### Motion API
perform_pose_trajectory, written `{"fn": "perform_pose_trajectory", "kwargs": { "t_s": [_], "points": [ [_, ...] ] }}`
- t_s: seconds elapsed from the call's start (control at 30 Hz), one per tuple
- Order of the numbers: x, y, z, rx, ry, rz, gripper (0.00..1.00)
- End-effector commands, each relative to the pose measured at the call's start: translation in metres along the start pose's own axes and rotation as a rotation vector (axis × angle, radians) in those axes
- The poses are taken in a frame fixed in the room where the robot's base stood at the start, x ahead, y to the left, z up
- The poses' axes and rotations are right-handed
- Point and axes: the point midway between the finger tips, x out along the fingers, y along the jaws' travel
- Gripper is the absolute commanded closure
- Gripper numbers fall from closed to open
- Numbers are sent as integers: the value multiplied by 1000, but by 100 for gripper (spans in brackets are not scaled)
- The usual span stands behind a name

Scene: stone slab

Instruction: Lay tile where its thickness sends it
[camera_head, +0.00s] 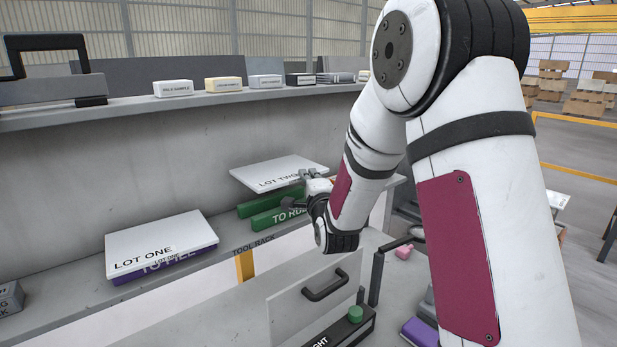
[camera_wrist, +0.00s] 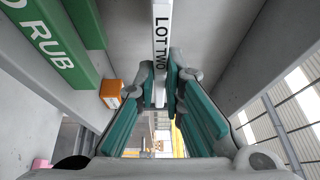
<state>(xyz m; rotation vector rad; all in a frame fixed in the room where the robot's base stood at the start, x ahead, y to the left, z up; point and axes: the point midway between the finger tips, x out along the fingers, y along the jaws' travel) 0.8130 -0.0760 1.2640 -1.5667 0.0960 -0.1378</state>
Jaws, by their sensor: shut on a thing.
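A thin white tile marked LOT TWO (camera_head: 275,173) is held level by my gripper (camera_head: 310,188) at its right end. It hangs just above the green holder marked TO RUB (camera_head: 280,215), and a gap seems to show between them. In the wrist view the tile (camera_wrist: 161,45) is edge-on between the two teal finger pads of my gripper (camera_wrist: 163,88), and the green holder (camera_wrist: 45,45) is at upper left. Another white tile marked LOT ONE (camera_head: 160,236) lies on the purple holder marked TO FILL (camera_head: 190,261) at left.
An upper shelf (camera_head: 130,107) carries several small sample blocks (camera_head: 223,84). The bench edge reads TOOL RACK (camera_head: 253,244). Below are a panel with a dark handle (camera_head: 325,285) and a dark box with a green knob (camera_head: 355,314). An orange block (camera_wrist: 111,94) shows beside the green holder.

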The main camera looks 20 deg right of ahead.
Motion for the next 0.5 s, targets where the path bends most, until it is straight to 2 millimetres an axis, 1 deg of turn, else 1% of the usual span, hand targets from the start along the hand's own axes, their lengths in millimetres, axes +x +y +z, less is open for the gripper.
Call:
{"fn": "perform_pose_trajectory", "kwargs": {
  "t_s": [0.03,0.2,0.5],
  "points": [
    [2,6,0,1,0,-2,100],
    [2,25,0,1,0,-1,100],
    [1,55,1,1,-1,-1,100]
  ]
}}
